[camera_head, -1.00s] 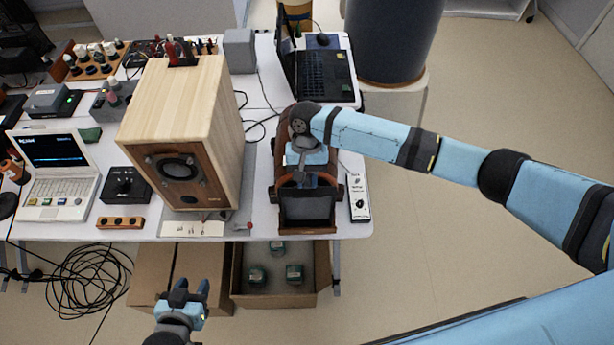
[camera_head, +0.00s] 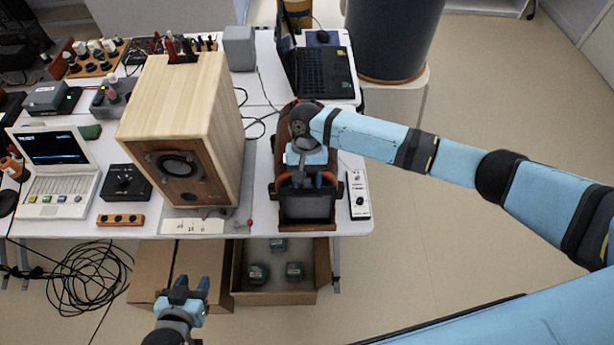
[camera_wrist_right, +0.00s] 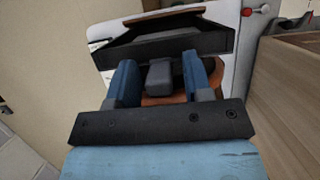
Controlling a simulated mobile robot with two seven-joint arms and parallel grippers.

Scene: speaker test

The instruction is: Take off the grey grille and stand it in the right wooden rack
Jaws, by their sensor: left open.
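The wooden speaker (camera_head: 205,110) stands on the table with its round driver bare. The dark grey grille (camera_head: 307,207) sits in the brown wooden right rack (camera_head: 295,229); its lower part is partly hidden by the rack. My right gripper (camera_head: 308,181) is over the rack with its fingers apart. In the right wrist view the open right gripper (camera_wrist_right: 159,58) has a finger on each side of a grey tab (camera_wrist_right: 160,75), with gaps showing. The grille's dark edge shows beyond it in that view. My left gripper (camera_head: 186,288) is open and empty in front of the table.
A white remote-like device (camera_head: 359,195) lies close to the rack's right side. A black laptop (camera_head: 322,75) is behind it. A white laptop (camera_head: 60,170) and a black knob box (camera_head: 124,182) are left of the speaker. Cardboard boxes (camera_head: 240,292) stand below the table's front edge.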

